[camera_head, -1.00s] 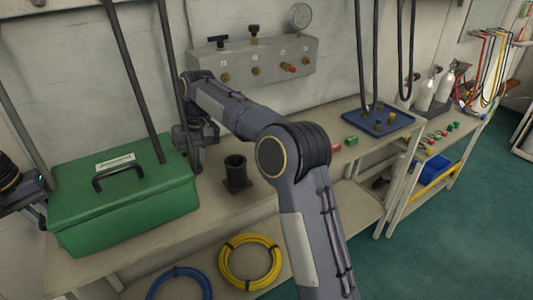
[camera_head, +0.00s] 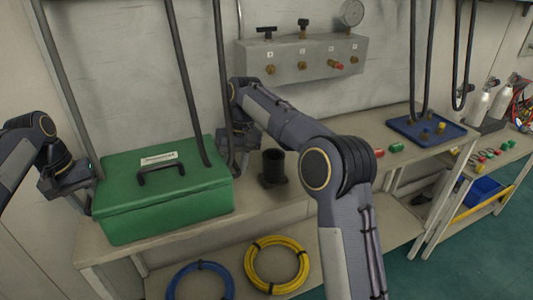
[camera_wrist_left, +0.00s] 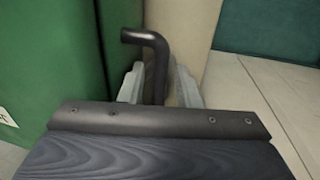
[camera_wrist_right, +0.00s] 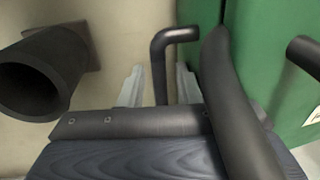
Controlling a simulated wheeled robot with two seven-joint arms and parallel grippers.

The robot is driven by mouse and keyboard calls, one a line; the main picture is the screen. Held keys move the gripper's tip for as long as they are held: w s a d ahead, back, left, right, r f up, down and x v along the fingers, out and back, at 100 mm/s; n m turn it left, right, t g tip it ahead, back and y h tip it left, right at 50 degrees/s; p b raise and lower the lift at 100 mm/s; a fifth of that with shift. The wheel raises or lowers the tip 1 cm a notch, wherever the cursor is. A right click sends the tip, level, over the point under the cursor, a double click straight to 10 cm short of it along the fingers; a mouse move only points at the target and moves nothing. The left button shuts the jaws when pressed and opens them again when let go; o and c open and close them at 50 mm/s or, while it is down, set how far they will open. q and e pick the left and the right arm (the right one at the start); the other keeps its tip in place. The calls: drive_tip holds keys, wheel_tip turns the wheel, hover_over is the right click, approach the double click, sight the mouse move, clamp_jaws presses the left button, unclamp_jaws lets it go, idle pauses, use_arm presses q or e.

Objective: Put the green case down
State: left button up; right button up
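The green case (camera_head: 165,205), with a black top handle and a white label, sits level at the left part of the bench (camera_head: 90,250). It appears to rest on the bench top, though its underside is hidden. My left gripper (camera_head: 88,190) is at its left end. In the left wrist view its fingers (camera_wrist_left: 160,85) stand either side of a dark bent side handle (camera_wrist_left: 157,60), with gaps showing. My right gripper (camera_head: 238,160) is at the right end. In the right wrist view its fingers (camera_wrist_right: 160,85) likewise straddle the other side handle (camera_wrist_right: 160,60), with gaps.
A dark open cylinder (camera_head: 273,168) stands just right of the case. A valve panel (camera_head: 300,58) is on the wall. Blue hose (camera_head: 200,282) and yellow hose (camera_head: 277,265) coils lie on the lower shelf. A blue tray (camera_head: 428,130) is farther right.

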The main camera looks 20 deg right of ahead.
use_arm(q)
drive_tip(key=o, duration=0.8)
drive_tip(key=shift+d, duration=0.15)
use_arm(e)
drive_tip(key=shift+a, duration=0.15)
use_arm(q)
drive_tip(key=shift+d, duration=0.1)
use_arm(e)
drive_tip(key=shift+a, duration=0.1)
use_arm(q)
drive_tip(key=shift+d+r, duration=0.1)
use_arm(e)
drive_tip(key=shift+a, duration=0.15)
use_arm(q)
drive_tip(key=r, duration=0.3)
drive_tip(key=a+r, duration=0.1)
drive_tip(key=r, duration=0.2)
drive_tip(key=shift+w+a+r, duration=0.1)
drive_tip(key=shift+a, duration=0.1)
drive_tip(key=shift+a+r, duration=0.3)
drive_tip(key=shift+r, duration=0.5)
use_arm(e)
drive_tip(key=shift+o, duration=0.2)
drive_tip(key=o, duration=0.6)
drive_tip(key=shift+d+r, duration=0.1)
drive_tip(key=shift+d, duration=0.1)
drive_tip(key=shift+o, duration=0.2)
drive_tip(key=shift+a, duration=0.1)
